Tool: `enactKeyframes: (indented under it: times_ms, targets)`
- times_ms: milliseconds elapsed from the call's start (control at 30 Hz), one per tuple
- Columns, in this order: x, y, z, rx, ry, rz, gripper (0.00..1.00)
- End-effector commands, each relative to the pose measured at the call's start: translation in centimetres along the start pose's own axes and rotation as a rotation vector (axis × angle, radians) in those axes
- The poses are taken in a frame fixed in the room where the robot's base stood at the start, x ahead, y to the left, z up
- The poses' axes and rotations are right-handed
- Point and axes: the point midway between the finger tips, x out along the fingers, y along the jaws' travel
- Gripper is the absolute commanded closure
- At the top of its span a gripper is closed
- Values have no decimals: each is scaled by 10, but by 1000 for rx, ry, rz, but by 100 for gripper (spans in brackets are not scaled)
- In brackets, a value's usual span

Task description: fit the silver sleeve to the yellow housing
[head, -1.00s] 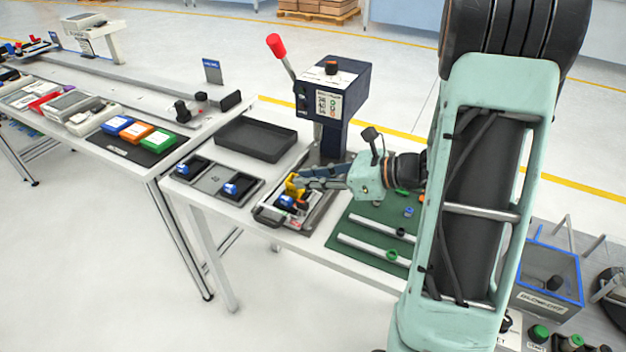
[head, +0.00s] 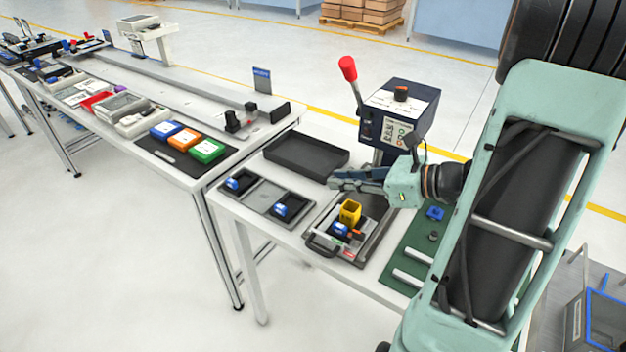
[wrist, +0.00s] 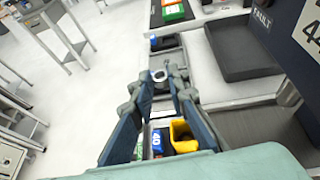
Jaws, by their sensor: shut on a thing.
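My gripper (head: 334,182) is shut on a small silver ring, the silver sleeve (wrist: 160,75), which shows between the fingertips in the wrist view. The sleeve is too small to make out in the head view. The yellow housing (head: 350,212) stands upright with an open top in a fixture on the bench. It also shows in the wrist view (wrist: 183,136), below the fingertips and partly behind the right finger. My gripper is above the bench, apart from the housing, with its tips to the upper left of it in the head view.
A blue part (head: 341,229) sits beside the housing in the fixture (head: 322,243). The press (head: 402,115) with its red-knobbed lever stands behind. An empty black tray (head: 306,155) and a two-pocket tray (head: 266,195) lie left. A green mat (head: 400,262) lies right.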

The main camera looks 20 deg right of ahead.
Motion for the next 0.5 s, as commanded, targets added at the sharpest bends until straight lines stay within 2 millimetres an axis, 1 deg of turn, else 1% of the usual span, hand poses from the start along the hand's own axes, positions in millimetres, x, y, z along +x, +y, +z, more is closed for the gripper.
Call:
enactKeyframes:
  times_ms: [33, 100, 200, 333, 500]
  targets:
    - [-12, -4, 0, 7, -1, -23, 100]
    - [-24, -7, -1, 14, 1, -42, 100]
    - [-36, -9, -3, 22, 2, -61, 100]
    - [-43, -10, -5, 27, 4, -75, 100]
    - [-44, -10, -8, 29, 4, -77, 100]
